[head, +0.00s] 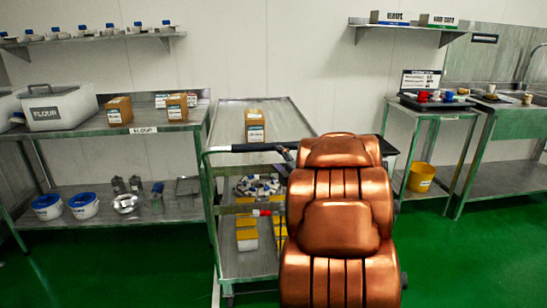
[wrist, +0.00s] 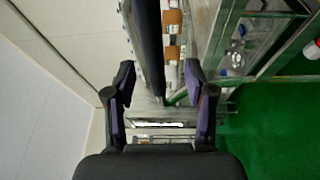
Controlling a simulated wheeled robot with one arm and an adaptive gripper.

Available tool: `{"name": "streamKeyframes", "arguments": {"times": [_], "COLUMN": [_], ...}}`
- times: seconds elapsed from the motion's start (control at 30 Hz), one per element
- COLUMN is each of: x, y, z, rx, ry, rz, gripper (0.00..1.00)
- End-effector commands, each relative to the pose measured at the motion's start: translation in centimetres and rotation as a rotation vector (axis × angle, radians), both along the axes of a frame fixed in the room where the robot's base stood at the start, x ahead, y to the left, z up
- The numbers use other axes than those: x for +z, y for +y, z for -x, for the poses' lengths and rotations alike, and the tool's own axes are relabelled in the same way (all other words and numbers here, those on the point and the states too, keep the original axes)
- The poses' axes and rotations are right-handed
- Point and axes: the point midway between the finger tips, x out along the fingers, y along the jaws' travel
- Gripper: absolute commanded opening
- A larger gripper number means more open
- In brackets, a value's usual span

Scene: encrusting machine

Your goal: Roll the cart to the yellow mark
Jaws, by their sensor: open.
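The cart (head: 228,190) is a metal frame with shelves, standing in the middle of the head view. Its black handle bar (head: 245,147) runs across the near side at the top. In the wrist view the dark bar (wrist: 148,40) runs down between the two fingers of my gripper (wrist: 160,80). The fingers are open, one on each side of it, with gaps visible. In the head view my copper arm hides most of my gripper and the cart's right part. No yellow floor mark shows in either view.
The cart carries a cardboard box (head: 255,125) on top and yellow-and-white boxes (head: 246,235) low down. A flour bench (head: 143,129) stands left. A small table (head: 436,113) with a yellow bucket (head: 421,177) stands right. Green floor (head: 470,260) is clear at front right.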

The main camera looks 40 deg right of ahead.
Motion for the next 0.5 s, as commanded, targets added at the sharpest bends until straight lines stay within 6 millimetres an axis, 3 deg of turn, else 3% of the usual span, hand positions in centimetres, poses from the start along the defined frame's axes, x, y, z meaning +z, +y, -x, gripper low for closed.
{"name": "streamKeyframes", "arguments": {"times": [0.03, 0.27, 0.5], "x": [-0.8, -0.4, 0.2], "y": [-0.6, -1.0, -1.4], "z": [0.5, 1.4, -0.3], "rx": [0.010, 0.052, 0.060], "ry": [-0.023, -0.098, -0.110], "rz": [0.028, 0.124, 0.136], "gripper": [0.55, 0.55, 0.55]}}
